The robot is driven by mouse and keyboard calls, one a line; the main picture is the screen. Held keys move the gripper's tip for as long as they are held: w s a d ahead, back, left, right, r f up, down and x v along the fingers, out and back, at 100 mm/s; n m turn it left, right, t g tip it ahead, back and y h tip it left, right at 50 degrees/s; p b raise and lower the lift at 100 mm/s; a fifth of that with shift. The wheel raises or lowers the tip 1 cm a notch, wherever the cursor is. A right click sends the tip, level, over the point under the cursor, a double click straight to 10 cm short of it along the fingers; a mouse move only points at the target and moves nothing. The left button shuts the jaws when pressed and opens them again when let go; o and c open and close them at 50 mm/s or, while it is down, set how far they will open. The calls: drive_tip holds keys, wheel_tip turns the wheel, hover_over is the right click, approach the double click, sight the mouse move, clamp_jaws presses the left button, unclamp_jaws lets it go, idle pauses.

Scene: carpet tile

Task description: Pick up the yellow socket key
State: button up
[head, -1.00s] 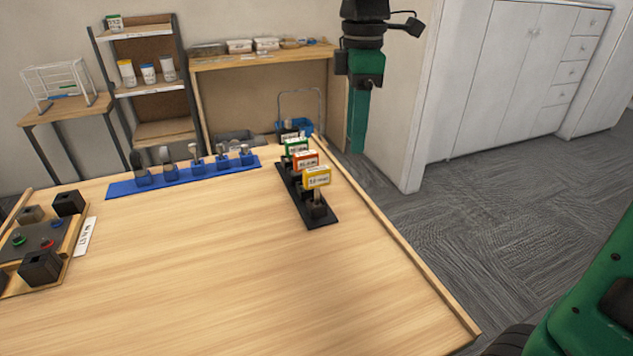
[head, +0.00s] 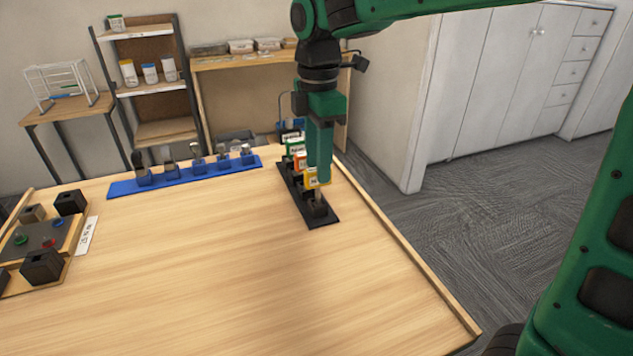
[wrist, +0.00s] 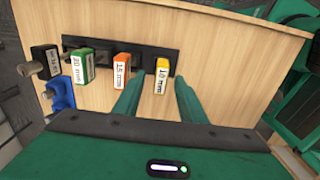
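The yellow socket key (head: 311,183) stands upright in the near end of a black rack (head: 325,219) on the table. My gripper (head: 318,178) is lowered over it and hides part of its head in the head view. In the wrist view the yellow key (wrist: 162,75), with a white label, lies just beyond and between my two open green fingers (wrist: 155,88). The fingers are apart, and I see no contact with the key.
Orange (wrist: 121,69), green (wrist: 83,67) and black-headed (wrist: 45,61) keys stand in the same rack. A blue rack (head: 185,176) with several tools is to the left. A tray with black blocks (head: 42,267) is at the far left. The table's front middle is clear.

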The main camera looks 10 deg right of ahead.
drive_tip(key=shift+f, duration=1.2)
clamp_jaws()
drive_tip(key=shift+r, duration=0.1)
drive_tip(key=shift+r, duration=0.5)
drive_tip(key=r, duration=0.3)
drive_tip(key=shift+s+a+r, duration=0.2)
drive_tip(key=shift+a, duration=0.1)
drive_tip(key=s+a+r, duration=0.6)
drive_tip(key=s+a, duration=0.1)
drive_tip(key=s, duration=0.1)
drive_tip(key=shift+a+r, duration=0.25)
drive_tip(key=shift+a, duration=0.1)
